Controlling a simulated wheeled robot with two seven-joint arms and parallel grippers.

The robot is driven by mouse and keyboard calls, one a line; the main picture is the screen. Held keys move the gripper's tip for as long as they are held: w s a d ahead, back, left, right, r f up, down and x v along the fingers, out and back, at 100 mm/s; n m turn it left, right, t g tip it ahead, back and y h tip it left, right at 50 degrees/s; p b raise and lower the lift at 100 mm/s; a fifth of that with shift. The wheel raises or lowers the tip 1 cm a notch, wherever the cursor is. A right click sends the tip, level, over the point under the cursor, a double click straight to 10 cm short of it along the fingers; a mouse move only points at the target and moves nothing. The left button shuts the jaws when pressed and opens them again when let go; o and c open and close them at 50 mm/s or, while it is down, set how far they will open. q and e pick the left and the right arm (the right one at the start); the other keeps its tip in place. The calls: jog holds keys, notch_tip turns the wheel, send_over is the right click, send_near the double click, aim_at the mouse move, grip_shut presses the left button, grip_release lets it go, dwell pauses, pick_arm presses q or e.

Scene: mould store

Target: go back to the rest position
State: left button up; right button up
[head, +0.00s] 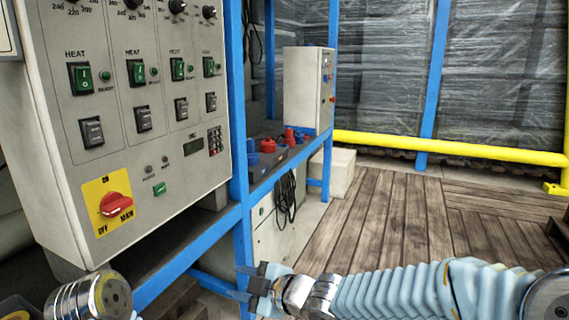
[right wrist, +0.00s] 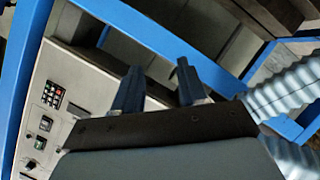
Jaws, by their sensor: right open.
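My right arm comes in from the right along the bottom of the head view, in a pale blue ribbed sleeve. My right gripper (head: 243,283) is at its left end, in front of the blue frame's lower part. In the right wrist view the two dark fingers of the right gripper (right wrist: 157,82) stand apart with nothing between them. A metal joint (head: 90,297) of my left arm shows at the bottom left of the head view. The left gripper's fingers are not seen.
A grey control panel (head: 150,130) with green switches and a red rotary knob (head: 116,204) stands close at left on a blue frame (head: 240,120). A smaller control box (head: 304,88) stands behind it. A yellow rail (head: 450,150) crosses the back. The wooden floor (head: 400,215) is clear.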

jog(key=d+f+m+g+h+p, duration=0.1)
jog(key=d+f+m+h, duration=0.1)
jog(key=d+f+m, duration=0.3)
jog(key=d+f+m+h+p, duration=0.1)
jog(key=d+f+m, duration=0.1)
jog(key=f, duration=0.6)
jog(key=s+d+f+m+g+h+p, duration=0.2)
jog(key=s+d+f+m+g, duration=0.1)
jog(key=s+d+f+m, duration=0.4)
jog(key=s+d+f+m+g+h+p, duration=0.2)
jog(key=s+d+f+m, duration=0.5)
jog(key=s+f, duration=0.5)
jog(key=shift+d+f+m+g+h+p, duration=0.2)
jog(key=shift+f+m+g+h+p, duration=0.25)
jog(key=shift+g, duration=0.15)
